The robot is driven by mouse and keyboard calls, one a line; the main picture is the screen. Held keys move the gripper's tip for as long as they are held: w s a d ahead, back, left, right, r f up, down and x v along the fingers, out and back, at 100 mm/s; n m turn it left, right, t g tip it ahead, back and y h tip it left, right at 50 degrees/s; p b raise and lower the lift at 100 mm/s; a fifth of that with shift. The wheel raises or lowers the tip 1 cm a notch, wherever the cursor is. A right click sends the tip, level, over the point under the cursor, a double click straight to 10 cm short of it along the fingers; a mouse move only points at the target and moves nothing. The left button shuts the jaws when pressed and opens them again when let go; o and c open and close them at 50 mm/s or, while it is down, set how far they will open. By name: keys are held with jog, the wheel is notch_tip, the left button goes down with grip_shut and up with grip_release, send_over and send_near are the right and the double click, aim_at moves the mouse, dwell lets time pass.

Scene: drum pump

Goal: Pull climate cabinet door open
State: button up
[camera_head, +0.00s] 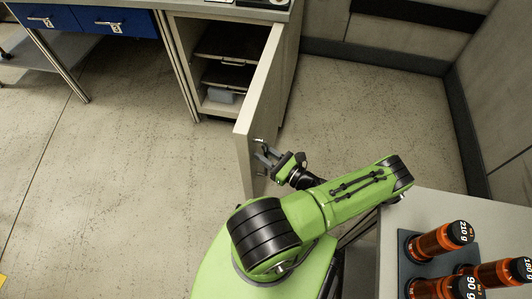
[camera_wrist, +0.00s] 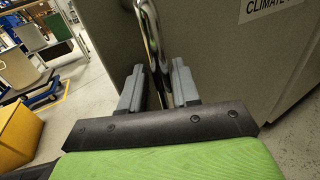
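The pale climate cabinet (camera_head: 222,107) stands at the top middle of the head view. Its door (camera_head: 259,98) is swung wide open towards me, and the shelves inside show. In the wrist view the grey door face (camera_wrist: 225,65) carries a label (camera_wrist: 268,7) reading "CLIMATE", cut off by the frame. A chrome bar handle (camera_wrist: 151,38) runs down between the two grey fingers of my gripper (camera_wrist: 159,88). In the head view my gripper (camera_head: 266,155) is at the door's near end.
A workbench with blue drawers (camera_head: 113,22) stands left of the cabinet. A grey table (camera_head: 395,245) with orange bottles (camera_head: 437,241) is at the lower right, close to my arm. Walls (camera_head: 410,50) close off the right. The floor left of the door is clear.

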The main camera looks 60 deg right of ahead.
aim_at(254, 129)
jog(key=shift+o, duration=0.3)
notch_tip(254, 129, up, 10)
jog(key=p, duration=0.4)
jog(key=shift+r, duration=0.15)
